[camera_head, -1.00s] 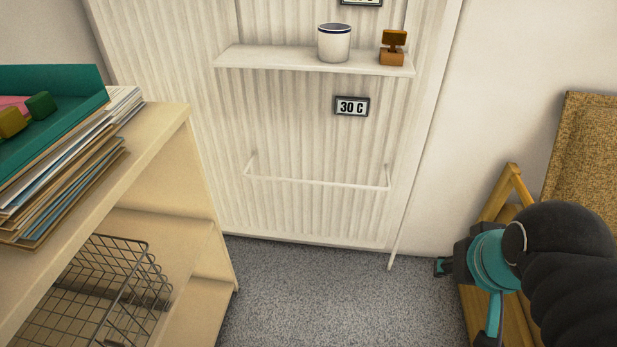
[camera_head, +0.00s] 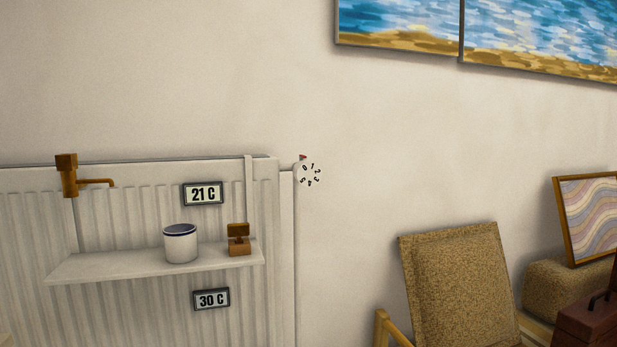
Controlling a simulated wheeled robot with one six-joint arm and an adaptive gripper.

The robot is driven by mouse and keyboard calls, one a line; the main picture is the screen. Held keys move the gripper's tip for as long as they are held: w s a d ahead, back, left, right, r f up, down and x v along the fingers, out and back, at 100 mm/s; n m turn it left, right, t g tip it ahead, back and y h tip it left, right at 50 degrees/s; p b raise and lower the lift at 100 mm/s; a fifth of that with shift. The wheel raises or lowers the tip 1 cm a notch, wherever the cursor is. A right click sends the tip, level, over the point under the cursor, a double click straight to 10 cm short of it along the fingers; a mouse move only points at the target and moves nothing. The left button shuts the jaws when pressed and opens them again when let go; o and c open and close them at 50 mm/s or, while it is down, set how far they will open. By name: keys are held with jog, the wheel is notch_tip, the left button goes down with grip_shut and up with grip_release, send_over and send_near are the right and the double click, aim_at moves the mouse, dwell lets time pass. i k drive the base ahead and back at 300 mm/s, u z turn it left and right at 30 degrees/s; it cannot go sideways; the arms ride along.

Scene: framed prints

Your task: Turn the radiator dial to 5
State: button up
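The radiator dial (camera_head: 309,175) is a small white round knob at the upper right corner of the white radiator (camera_head: 140,215). Its face carries the numbers 0 to 5 in a ring. A small red marker (camera_head: 303,157) sits at its top edge, closest to the 0. The 5 is at the dial's lower left. My gripper is not in view now.
A shelf (camera_head: 100,266) on the radiator holds a white cup (camera_head: 181,243) and a small brown block object (camera_head: 238,240). Displays read 21 C (camera_head: 203,194) and 30 C (camera_head: 211,299). A brown tap-like piece (camera_head: 68,176) is at left. A cushioned chair (camera_head: 462,285) stands right.

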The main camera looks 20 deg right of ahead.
aim_at(308, 174)
jog(key=z, duration=0.05)
jog(key=k, duration=1.05)
jog(key=u, duration=0.6)
jog(key=i, duration=1.45)
jog(key=z, duration=0.55)
